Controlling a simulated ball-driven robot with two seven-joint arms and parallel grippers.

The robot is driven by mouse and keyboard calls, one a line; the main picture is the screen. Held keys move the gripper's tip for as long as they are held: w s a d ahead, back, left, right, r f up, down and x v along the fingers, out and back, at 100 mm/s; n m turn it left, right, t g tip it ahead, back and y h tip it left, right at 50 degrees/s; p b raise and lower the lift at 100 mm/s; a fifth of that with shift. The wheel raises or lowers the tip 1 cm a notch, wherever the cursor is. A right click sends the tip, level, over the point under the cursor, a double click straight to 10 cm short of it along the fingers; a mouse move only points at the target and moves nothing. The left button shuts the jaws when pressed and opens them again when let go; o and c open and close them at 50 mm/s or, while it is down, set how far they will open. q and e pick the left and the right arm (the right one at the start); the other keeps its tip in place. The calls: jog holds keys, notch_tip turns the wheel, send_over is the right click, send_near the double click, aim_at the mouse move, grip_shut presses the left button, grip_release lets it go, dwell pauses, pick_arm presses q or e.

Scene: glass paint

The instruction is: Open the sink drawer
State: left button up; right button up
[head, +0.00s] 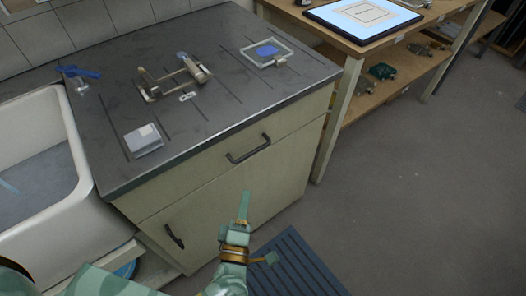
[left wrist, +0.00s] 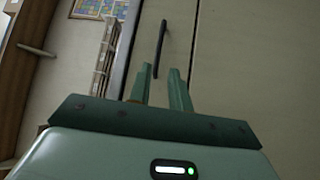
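The sink drawer (head: 205,178) is the pale cream front just under the dark worktop, and it looks shut. Its dark bar handle (head: 248,149) is on the front, and it also shows in the left wrist view (left wrist: 161,47). My left gripper (head: 245,194) is below the drawer handle in the head view, in front of the cabinet. In the left wrist view its two fingers (left wrist: 161,70) are apart with nothing between them. The handle lies beyond the fingertips, roughly in line with the gap. My right gripper is not in view.
A cabinet door with a dark handle (head: 174,236) is under the drawer. A white sink (head: 85,200) stands at the left. Tools and small items lie on the dark worktop (head: 205,130). A wooden bench (head: 350,45) stands at the right. A blue slatted mat (head: 295,270) lies on the floor.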

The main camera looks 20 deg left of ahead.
aim_at(256, 149)
pick_arm(q)
jog(key=w, duration=0.5)
jog(key=w+a+r+b, duration=0.1)
jog(key=w, duration=0.4)
jog(key=w+r+b, duration=0.1)
jog(key=w, duration=0.4)
jog(key=shift+a, duration=0.2)
jog(key=shift+c, duration=0.3)
grip_shut()
